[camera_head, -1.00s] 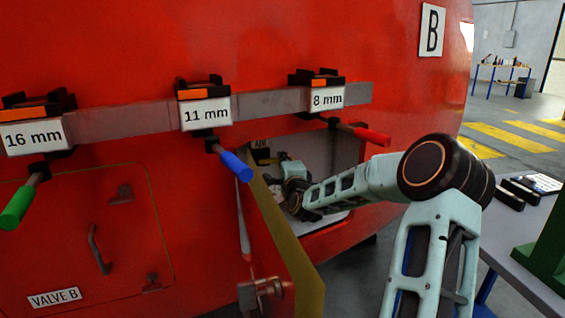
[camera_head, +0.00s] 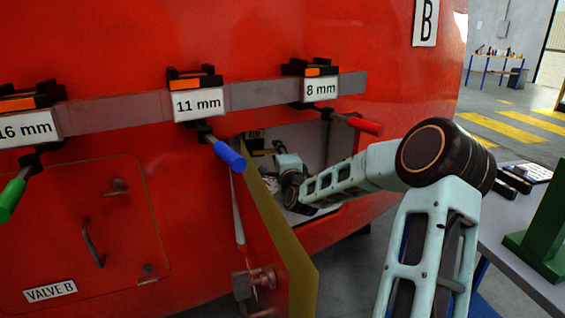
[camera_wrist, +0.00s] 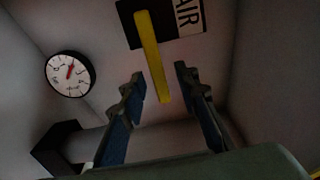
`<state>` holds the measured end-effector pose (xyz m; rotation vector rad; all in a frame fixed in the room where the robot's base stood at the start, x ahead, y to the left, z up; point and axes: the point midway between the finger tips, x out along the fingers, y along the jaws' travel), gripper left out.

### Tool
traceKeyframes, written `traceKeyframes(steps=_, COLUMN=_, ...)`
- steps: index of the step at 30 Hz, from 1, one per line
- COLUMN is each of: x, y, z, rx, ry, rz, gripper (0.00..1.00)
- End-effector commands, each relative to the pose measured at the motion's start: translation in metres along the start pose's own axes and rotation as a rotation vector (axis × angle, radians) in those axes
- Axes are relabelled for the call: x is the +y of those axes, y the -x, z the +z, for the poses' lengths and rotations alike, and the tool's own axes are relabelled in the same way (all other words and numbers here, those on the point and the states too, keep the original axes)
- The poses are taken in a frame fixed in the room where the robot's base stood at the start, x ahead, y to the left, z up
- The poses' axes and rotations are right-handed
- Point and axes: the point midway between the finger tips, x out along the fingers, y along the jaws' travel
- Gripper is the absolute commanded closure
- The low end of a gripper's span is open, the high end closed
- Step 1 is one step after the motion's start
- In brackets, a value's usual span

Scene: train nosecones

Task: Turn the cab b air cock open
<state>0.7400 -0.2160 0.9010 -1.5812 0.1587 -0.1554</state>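The air cock's yellow lever (camera_wrist: 153,58) hangs down from a black mount in the wrist view, beside an AIR label (camera_wrist: 188,14). My gripper (camera_wrist: 160,80) is open, with one finger on each side of the lever's lower end. I see gaps on both sides; whether the lever lies fully within finger depth is hard to tell. In the head view, my arm reaches into the open compartment (camera_head: 314,150) of the red nosecone. The AIR label (camera_head: 253,134) shows at its upper left, and the gripper's fingertips are too small to judge there.
A round gauge (camera_wrist: 70,74) with a red needle is left of the lever. The open compartment door (camera_head: 275,235) stands left of my forearm. Blue (camera_head: 229,156) and red (camera_head: 364,126) handled tools hang above the opening. A table (camera_head: 520,260) stands at right.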

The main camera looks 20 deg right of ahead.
Motion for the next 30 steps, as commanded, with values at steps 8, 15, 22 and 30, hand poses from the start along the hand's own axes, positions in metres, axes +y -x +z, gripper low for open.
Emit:
traceKeyframes(steps=8, x=-0.001, y=0.052, z=-0.001, rx=0.002, ry=0.003, rz=0.0, gripper=0.71)
traceKeyframes(steps=15, x=-0.001, y=0.089, z=-0.001, rx=0.002, ry=0.003, rz=-0.001, gripper=0.71)
traceKeyframes(steps=22, x=0.0, y=0.103, z=-0.001, rx=0.002, ry=0.001, rz=-0.001, gripper=0.71)
traceKeyframes(steps=30, x=0.0, y=0.103, z=-0.001, rx=0.001, ry=0.0, rz=-0.001, gripper=0.71)
